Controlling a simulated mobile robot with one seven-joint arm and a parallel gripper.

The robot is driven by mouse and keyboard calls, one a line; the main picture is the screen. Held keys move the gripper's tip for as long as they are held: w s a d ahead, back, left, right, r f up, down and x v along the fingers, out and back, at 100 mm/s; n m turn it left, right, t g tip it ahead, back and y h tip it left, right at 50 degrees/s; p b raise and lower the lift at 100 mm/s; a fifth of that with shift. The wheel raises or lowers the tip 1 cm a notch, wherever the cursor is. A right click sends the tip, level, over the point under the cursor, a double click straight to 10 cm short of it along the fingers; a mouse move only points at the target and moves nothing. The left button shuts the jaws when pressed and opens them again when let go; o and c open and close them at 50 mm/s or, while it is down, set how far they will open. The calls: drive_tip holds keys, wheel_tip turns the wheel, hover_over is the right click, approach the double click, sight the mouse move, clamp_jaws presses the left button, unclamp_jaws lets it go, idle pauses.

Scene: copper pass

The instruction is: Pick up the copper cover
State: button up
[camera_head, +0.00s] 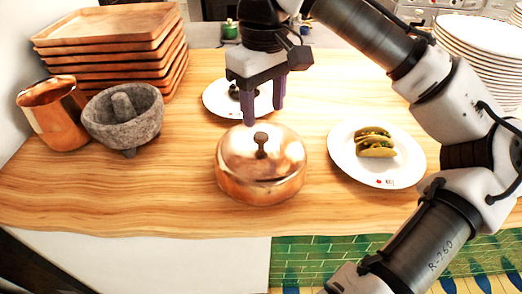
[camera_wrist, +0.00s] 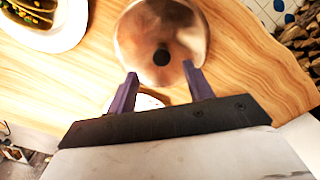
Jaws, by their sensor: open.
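The copper cover (camera_head: 245,160) is a round, shiny lid with a dark knob (camera_head: 261,139) on top. My gripper (camera_head: 264,115) is open and empty, with purple fingers pointing down, above and slightly behind the knob in the head view. In the wrist view the cover (camera_wrist: 183,28) lies beyond my fingertips (camera_wrist: 160,75), and its knob (camera_wrist: 161,56) shows in the gap between them, a little past the tips. The gripper appears apart from the cover.
A plate with tacos (camera_head: 345,165) stands right of the pot, and another plate (camera_head: 213,100) behind it. A stone mortar (camera_head: 140,132), copper mug (camera_head: 55,118) and stacked wooden trays (camera_head: 110,33) stand left. Stacked white plates (camera_head: 490,55) are at far right. Counter left of the pot is clear.

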sight(261, 135)
drive_tip(key=shift+w+a+f+p, duration=0.15)
drive_tip(key=shift+f+p, duration=0.25)
drive_tip(key=shift+f, duration=1.05)
drive_tip(key=shift+a+f+p, duration=0.1)
drive_tip(key=shift+f+p, duration=0.25)
drive_tip(key=shift+f, duration=1.05)
clamp_jaws()
